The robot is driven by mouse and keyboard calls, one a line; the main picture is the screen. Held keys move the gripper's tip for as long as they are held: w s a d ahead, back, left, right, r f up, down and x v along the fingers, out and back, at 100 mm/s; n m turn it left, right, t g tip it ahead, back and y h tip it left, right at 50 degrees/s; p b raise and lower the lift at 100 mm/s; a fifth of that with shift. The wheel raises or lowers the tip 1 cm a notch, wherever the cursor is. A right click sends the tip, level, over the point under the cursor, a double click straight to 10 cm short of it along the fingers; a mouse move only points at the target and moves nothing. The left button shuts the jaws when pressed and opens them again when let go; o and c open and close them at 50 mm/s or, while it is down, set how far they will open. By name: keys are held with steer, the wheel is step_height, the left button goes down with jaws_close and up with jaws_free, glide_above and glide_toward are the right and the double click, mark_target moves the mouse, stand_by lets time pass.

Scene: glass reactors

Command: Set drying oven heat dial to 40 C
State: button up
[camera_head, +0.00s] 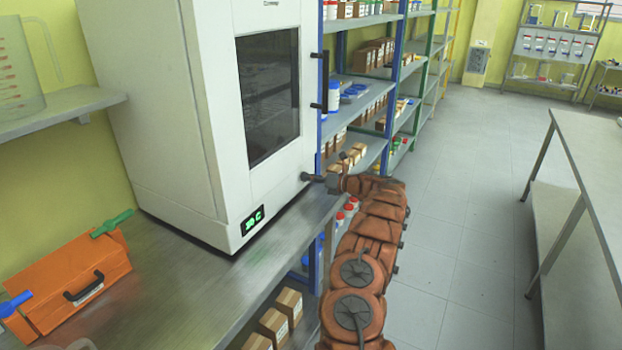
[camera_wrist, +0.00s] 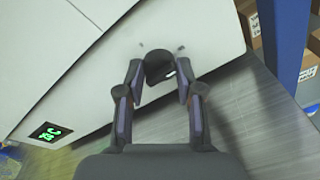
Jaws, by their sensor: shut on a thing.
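The drying oven (camera_head: 175,110) is a white cabinet with a dark window, standing on a metal bench. The display is also at the lower left of the wrist view (camera_wrist: 50,132). The dark round heat dial (camera_wrist: 158,64) is on the oven's front, near its lower right edge. My gripper (camera_head: 318,180) reaches it from the right. In the wrist view my gripper's fingers (camera_wrist: 159,80) are shut on the dial, one on each side. The dial's marks are mostly hidden.
An orange toolbox (camera_head: 70,285) stands on the bench left of the oven. A shelf with a beaker (camera_head: 15,80) is above it. Blue and green racks (camera_head: 380,75) with boxes and bottles stand behind. A table (camera_head: 595,160) is at the right, with clear floor between.

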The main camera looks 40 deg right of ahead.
stand_by(0.3)
steer(key=o, duration=1.2)
steer(key=shift+c, duration=0.2)
steer(key=v, duration=1.2)
steer(key=shift+a+f, duration=0.1)
